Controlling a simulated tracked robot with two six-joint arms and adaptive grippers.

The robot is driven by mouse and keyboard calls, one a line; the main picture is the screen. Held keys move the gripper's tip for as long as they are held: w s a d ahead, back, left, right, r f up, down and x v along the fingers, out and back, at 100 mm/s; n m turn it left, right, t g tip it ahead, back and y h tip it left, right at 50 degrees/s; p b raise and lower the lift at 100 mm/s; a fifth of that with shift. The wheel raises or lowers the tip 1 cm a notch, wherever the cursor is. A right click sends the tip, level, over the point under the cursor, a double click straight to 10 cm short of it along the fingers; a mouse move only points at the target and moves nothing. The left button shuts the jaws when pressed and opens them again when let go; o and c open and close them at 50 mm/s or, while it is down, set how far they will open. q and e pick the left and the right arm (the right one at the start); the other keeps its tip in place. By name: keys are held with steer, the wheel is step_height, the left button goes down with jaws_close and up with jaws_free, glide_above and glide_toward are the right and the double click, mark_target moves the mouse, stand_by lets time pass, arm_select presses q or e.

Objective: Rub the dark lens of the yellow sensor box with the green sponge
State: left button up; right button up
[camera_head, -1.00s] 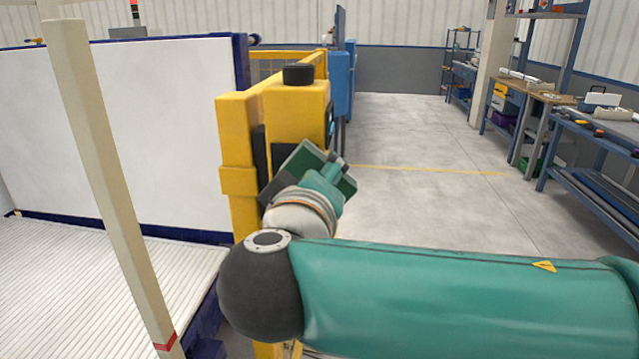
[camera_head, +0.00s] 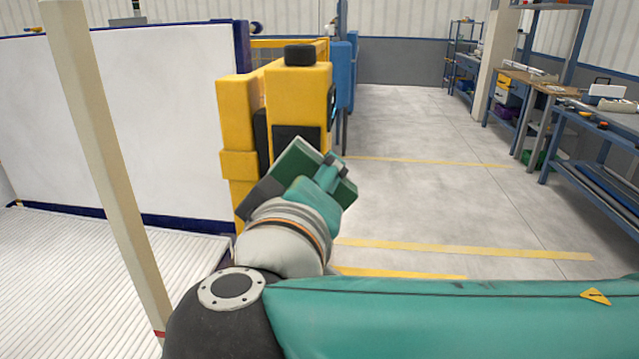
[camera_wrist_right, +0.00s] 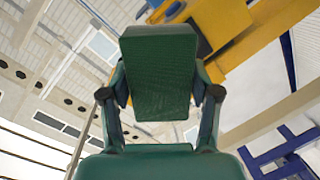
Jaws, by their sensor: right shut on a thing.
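The yellow sensor box (camera_head: 301,90) stands on a yellow post in the middle of the head view, with a black knob on top. Its dark lens (camera_head: 297,134) shows as a dark panel on the face toward me, its lower part hidden by my right gripper. My right gripper (camera_wrist_right: 160,90) is shut on the green sponge (camera_wrist_right: 158,65), a dark green block held between both fingers. In the right wrist view, part of the yellow box (camera_wrist_right: 222,22) shows behind the sponge. I cannot tell whether the sponge touches the lens. My left gripper is out of view.
A white panel (camera_head: 150,120) with dark blue edging stands left of the box, above a ribbed white surface (camera_head: 60,275). A pale upright post (camera_head: 105,160) stands in the left foreground. Workbenches (camera_head: 590,130) line the right side. The floor (camera_head: 410,190) between is clear.

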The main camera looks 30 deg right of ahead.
steer(key=v, duration=0.3)
steer(key=shift+f+b, duration=0.2)
steer(key=shift+b, duration=0.2)
stand_by(0.4)
